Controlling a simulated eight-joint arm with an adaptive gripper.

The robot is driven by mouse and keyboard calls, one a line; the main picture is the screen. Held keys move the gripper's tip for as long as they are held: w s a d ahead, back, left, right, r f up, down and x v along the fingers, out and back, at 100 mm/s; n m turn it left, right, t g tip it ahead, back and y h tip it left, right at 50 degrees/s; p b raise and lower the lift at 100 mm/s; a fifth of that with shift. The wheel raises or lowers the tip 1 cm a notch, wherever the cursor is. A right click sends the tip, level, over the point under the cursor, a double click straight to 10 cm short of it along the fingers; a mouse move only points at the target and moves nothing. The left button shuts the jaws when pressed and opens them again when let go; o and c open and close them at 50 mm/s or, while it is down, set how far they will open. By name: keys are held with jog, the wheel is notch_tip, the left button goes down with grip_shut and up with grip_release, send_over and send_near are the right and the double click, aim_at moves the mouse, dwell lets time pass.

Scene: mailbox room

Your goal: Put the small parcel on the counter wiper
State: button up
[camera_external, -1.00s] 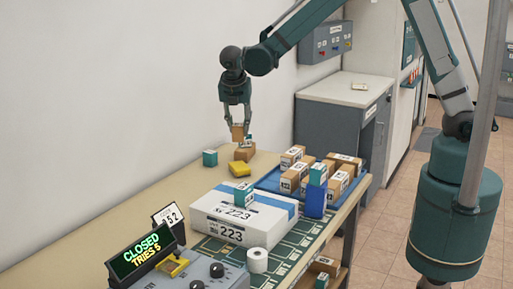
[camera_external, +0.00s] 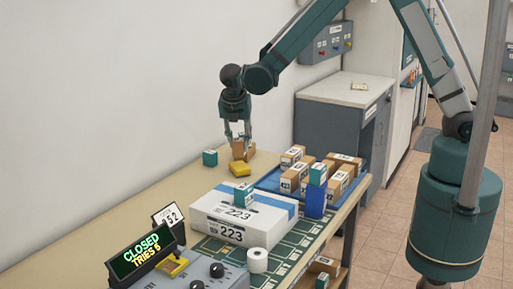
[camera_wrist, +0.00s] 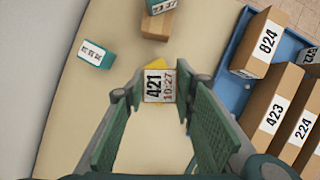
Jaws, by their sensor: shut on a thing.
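The small parcel (camera_external: 238,149) is a brown box; its white label reading 421 shows in the wrist view (camera_wrist: 160,86). My gripper (camera_external: 238,141) is shut on it, with a finger on each side in the wrist view (camera_wrist: 160,95). A yellow block (camera_external: 241,169), which looks like the counter wiper, lies on the counter. In the external view it is just below the parcel in the picture. In the wrist view its yellow edge (camera_wrist: 157,63) shows beyond the parcel, which hides the rest. I cannot tell whether the parcel touches it.
A teal box (camera_external: 210,158) stands to the left on the counter (camera_external: 180,184). A brown box with a teal one on it (camera_wrist: 158,24) stands close beyond my gripper. A blue tray (camera_wrist: 232,88) of several parcels is at right. A large white parcel (camera_external: 243,217) lies in front.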

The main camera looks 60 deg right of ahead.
aim_at(239, 150)
jog(key=shift+f, duration=0.15)
jog(key=shift+f, duration=1.8)
jog(key=shift+f, duration=0.2)
jog(key=o, duration=0.9)
jog(key=shift+r, duration=0.25)
jog(key=shift+v, duration=5.95)
jog(key=shift+r, duration=0.1)
